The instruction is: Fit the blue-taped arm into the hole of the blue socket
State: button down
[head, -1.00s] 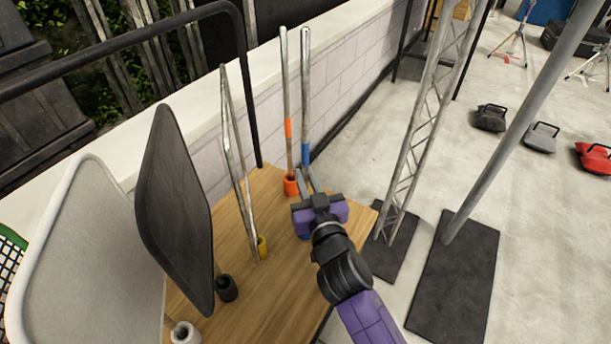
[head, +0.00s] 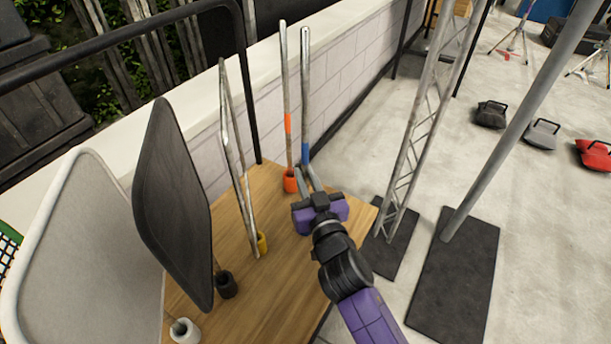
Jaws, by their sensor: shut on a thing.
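The blue-taped arm (head: 305,90) is a long, thin grey metal pole standing close to upright, with a blue tape band (head: 305,153) low on it. My gripper (head: 308,180) is shut on this arm just below the tape, above the wooden platform. The lower end of the arm is hidden behind my gripper. The blue socket cannot be made out; my gripper's purple body covers the platform there. I cannot tell whether the arm's end is above, beside or in the socket.
An orange-taped arm (head: 286,90) stands in an orange socket (head: 290,180) close on the left. Further left are a yellow socket (head: 262,243) with poles, a black flag (head: 170,200) and a white flag (head: 75,250). A lattice truss (head: 415,140) stands to the right.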

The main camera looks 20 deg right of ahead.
jog(key=shift+f+b, duration=1)
jog(key=shift+f, duration=0.5)
jog(key=shift+f+b, duration=0.3)
jog(key=shift+b, duration=0.05)
jog(key=c, duration=1.3)
grip_release()
jog(key=shift+c, duration=0.2)
jog(key=shift+f, duration=0.15)
jog(key=s, duration=0.7)
jog(key=shift+s+a, duration=0.35)
jog(key=shift+s, duration=0.05)
